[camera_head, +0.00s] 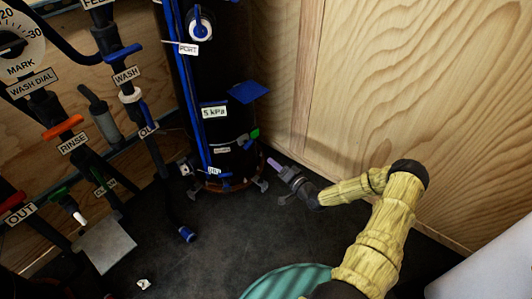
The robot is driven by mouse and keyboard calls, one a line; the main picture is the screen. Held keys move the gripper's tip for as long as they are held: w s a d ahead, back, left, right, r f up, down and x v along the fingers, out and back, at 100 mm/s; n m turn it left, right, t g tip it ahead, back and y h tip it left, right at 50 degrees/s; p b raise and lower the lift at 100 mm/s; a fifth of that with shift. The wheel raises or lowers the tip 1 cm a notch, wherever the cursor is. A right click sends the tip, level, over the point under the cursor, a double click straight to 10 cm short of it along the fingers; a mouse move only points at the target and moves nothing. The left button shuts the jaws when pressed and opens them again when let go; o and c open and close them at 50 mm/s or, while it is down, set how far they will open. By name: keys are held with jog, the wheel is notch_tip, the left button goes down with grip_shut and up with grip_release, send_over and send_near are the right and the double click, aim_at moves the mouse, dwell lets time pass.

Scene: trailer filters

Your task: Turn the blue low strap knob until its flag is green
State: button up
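A tall black cylinder (215,60) stands in the corner with straps around it. A low blue band or knob (225,176) shows near its foot, with a small label (213,171) beside it; which part is the low strap knob I cannot tell for sure. Higher up, a grey strap (236,141) has a small green piece (255,133) at its right end. My gripper (273,163) is just right of the cylinder's foot, pointing left and up at it, apart from the blue parts as far as I can see. Its finger opening is too small to tell.
A blue plate (248,91) juts from the cylinder near a "5 kPa" label (214,111). Labelled pipes with coloured handles, such as the orange rinse handle (63,127), stand at left. A wooden wall (410,90) closes the right. Dark floor (215,265) is mostly clear.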

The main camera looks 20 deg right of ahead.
jog(key=p+v, duration=0.1)
jog(key=v, duration=0.3)
jog(key=shift+w, duration=0.1)
dwell(0.3)
jog(key=s+a+r+n+g+h+p, duration=0.2)
jog(key=s+r+g+h+p, duration=0.15)
jog(key=r, duration=0.65)
jog(key=s+a+r+n+g+h+p, duration=0.1)
jog(key=s+r+n+g+h+p, duration=0.25)
jog(key=r, duration=0.55)
jog(key=s+a+r+n+g+h+p, duration=0.1)
jog(key=s+a+r+n+g+p, duration=0.1)
jog(key=s+r+g+p, duration=0.6)
jog(key=s+a+r+t, duration=0.1)
jog(key=s+a+r, duration=0.3)
jog(key=s+r, duration=0.6)
notch_tip(320, 180, up, 40)
jog(key=w+p, duration=0.1)
jog(key=p, duration=3.6)
jog(key=shift+w+f+m, duration=0.2)
jog(key=shift+w+m, duration=0.15)
jog(key=shift+w, duration=0.05)
